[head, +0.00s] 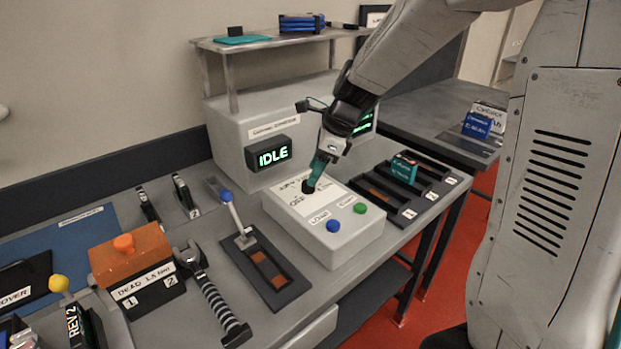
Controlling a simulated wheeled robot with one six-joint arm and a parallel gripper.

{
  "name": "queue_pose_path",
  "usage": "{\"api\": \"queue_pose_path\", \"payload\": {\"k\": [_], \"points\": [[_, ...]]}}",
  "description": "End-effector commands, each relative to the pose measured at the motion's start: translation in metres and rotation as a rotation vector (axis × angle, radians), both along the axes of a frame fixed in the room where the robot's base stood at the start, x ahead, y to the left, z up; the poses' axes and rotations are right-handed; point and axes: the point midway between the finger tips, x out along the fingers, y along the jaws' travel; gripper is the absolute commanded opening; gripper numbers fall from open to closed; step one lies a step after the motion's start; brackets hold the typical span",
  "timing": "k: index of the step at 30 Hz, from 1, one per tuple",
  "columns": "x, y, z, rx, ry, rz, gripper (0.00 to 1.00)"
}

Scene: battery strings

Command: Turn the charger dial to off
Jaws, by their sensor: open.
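The charger is a pale box (265,112) at the back of the bench, with a display (272,154) reading IDLE in green. In front of it is a white sloped panel (341,236) with printed labels, a blue button (333,226) and a green button (360,208). My gripper (312,182) points down at the upper part of this panel, its teal fingers close to a small dark round part that may be the dial. The fingers cover much of that spot. I cannot tell whether they touch it or which way the dial points.
A blue-tipped lever (232,215) stands left of the panel. A dark slotted rack (415,207) with a teal block (404,167) is to the right. An orange box (130,262), a striped-handled tool (215,300) and a yellow-knobbed lever (58,284) lie further left.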

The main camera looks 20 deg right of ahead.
Motion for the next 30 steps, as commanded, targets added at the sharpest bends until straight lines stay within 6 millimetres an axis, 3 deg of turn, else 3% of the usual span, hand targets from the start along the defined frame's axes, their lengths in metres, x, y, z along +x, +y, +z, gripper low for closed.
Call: {"api": "queue_pose_path", "payload": {"k": [7,17,22,30], "points": [[0.004,0.011,-0.028,0.0,0.001,0.003,0.52],[0.005,0.012,-0.032,-0.001,-0.001,0.003,0.52],[0.005,0.012,-0.032,-0.001,-0.001,0.003,0.07],[0.005,0.012,-0.032,-0.001,0.0,0.016,0.07]]}}
